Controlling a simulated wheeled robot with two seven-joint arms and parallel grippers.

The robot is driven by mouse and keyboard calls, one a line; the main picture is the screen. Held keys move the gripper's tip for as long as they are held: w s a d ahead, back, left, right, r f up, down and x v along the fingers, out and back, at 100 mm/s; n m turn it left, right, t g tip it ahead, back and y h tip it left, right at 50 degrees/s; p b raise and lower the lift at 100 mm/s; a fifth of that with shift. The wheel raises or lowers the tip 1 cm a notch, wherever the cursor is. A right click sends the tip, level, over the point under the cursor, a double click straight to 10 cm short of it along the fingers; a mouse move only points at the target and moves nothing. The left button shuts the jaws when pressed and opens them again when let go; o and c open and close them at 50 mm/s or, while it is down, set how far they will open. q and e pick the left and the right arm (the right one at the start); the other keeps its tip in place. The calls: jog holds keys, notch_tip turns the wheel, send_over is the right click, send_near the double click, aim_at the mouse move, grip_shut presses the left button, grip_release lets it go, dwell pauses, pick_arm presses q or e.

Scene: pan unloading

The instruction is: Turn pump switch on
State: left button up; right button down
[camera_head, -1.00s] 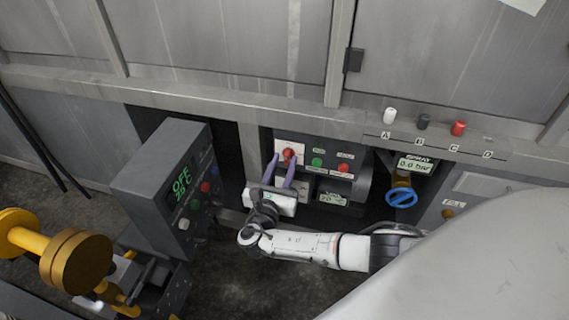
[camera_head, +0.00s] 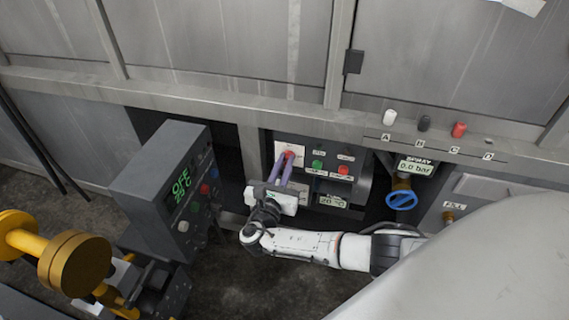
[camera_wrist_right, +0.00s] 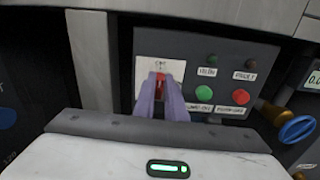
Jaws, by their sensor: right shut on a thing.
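The pump panel (camera_head: 360,157) is a dark grey box under the ledge. Its red switch (camera_head: 289,154) sits on a white plate at the panel's upper left. My right gripper (camera_head: 286,159) reaches up to it, and its purple fingers are shut on the switch. In the right wrist view the red switch (camera_wrist_right: 160,82) shows between the two fingertips of my right gripper (camera_wrist_right: 160,90). The fingers hide its sides and the lower part of the plate. My left gripper is not in view.
Right of the switch are a green button (camera_head: 317,165) and a red button (camera_head: 343,170). A blue valve wheel (camera_head: 401,200) is further right. A grey control box (camera_head: 150,175) reading OFF stands at the left. The ledge (camera_head: 200,95) overhangs the panel.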

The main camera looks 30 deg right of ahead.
pick_arm(q)
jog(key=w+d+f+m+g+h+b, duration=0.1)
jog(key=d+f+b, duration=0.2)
jog(key=b, duration=0.6)
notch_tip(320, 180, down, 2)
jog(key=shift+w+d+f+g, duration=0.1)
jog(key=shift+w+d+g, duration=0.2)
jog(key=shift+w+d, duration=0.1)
pick_arm(e)
jog(key=m, duration=0.5)
jog(key=f+m, duration=0.1)
jog(key=m, duration=0.5)
jog(key=s+m, duration=0.1)
jog(key=m, duration=0.5)
jog(key=shift+d+f, duration=0.35)
jog(key=shift+f, duration=0.05)
pick_arm(q)
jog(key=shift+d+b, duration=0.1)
jog(key=shift+b, duration=0.25)
pick_arm(e)
jog(key=shift+m, duration=0.3)
jog(key=c, duration=1.8)
grip_release()
jog(key=shift+r, duration=0.1)
